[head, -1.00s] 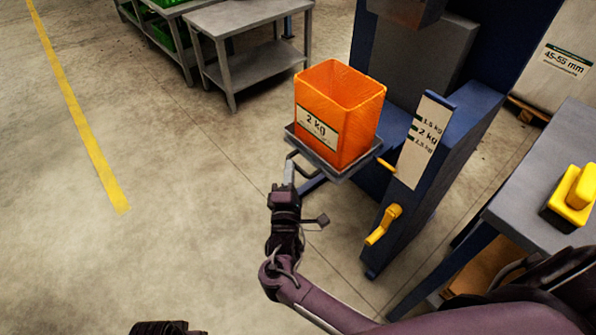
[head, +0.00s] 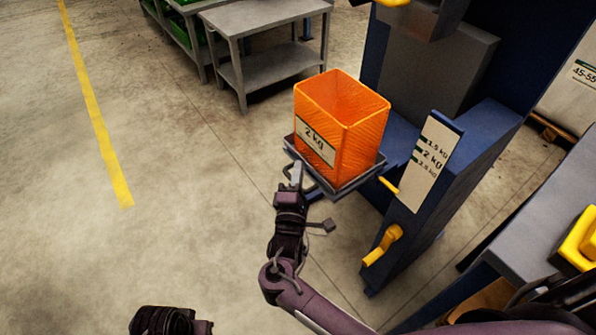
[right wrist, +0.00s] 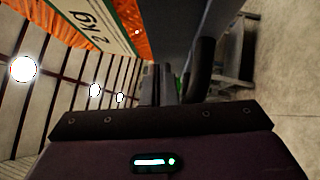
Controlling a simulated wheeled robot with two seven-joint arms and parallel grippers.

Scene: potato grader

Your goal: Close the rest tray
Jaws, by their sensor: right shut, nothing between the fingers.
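The rest tray (head: 349,187) is a dark grey plate standing out from the blue machine. An orange mesh bag or crate marked 2 kg (head: 342,122) stands upright on it. A thin bar handle runs below the tray's front edge. My right gripper (head: 296,170) is shut and empty at the handle, close to the tray's front left side; I cannot tell whether it touches. In the right wrist view its fingers (right wrist: 160,84) lie beside the tray's grey side (right wrist: 178,38) and a dark curved handle (right wrist: 201,68). My left gripper (head: 165,321) is cut off at the bottom edge.
The blue machine (head: 405,235) carries a weight scale plate (head: 424,160) and a yellow crank (head: 383,246). A grey bench (head: 262,12) stands behind. The floor at left is clear.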

